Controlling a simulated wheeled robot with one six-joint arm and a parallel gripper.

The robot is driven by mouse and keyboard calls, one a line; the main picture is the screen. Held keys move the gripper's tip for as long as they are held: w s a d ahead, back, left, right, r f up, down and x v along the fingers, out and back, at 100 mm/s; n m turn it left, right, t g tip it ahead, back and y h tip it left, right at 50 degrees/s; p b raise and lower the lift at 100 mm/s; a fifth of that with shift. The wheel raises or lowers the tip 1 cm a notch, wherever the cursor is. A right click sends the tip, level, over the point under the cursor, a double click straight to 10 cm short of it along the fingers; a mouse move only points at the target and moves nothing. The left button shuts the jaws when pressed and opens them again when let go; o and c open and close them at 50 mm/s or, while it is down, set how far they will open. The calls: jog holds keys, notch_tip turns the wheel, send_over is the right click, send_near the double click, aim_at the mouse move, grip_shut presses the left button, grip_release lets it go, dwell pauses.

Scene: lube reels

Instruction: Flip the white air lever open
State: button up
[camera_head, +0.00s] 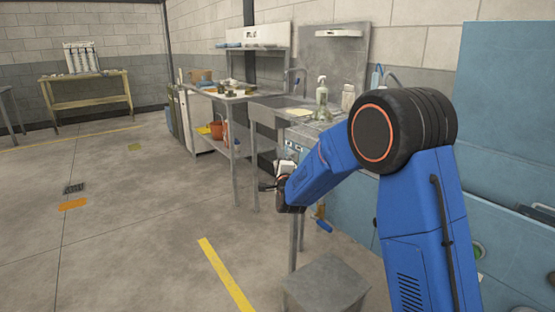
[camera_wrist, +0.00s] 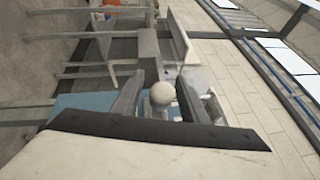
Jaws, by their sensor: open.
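I cannot make out a white air lever for certain in either view. My gripper (camera_head: 268,187) is in the middle of the head view, left of the sink and above the floor. In the wrist view my gripper (camera_wrist: 160,97) has its two dark fingers spread apart. A pale round thing (camera_wrist: 163,94) shows between the fingers in that view. I cannot tell what it is, how far off it is, or whether it touches them. Nothing is clearly held. My arm hides part of the sink bench in the head view.
A metal sink bench (camera_head: 262,112) with a spray bottle (camera_head: 322,91) stands behind my arm. A grey stool (camera_head: 325,284) is in front. A yellowish bench (camera_head: 85,84) with upright white cylinders (camera_head: 81,57) stands far back left. Open floor (camera_head: 130,220) lies left.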

jog(key=shift+w, duration=0.35)
grip_shut()
jog(key=shift+s+d+n+g+y, duration=0.1)
jog(key=shift+s+n+g+y, duration=0.15)
jog(key=shift+n+y, duration=0.5)
jog(key=shift+s+d+n+g+y, duration=0.1)
jog(key=shift+s+n+g+y, duration=0.2)
jog(key=shift+y, duration=0.75)
jog(key=shift+w, duration=0.1)
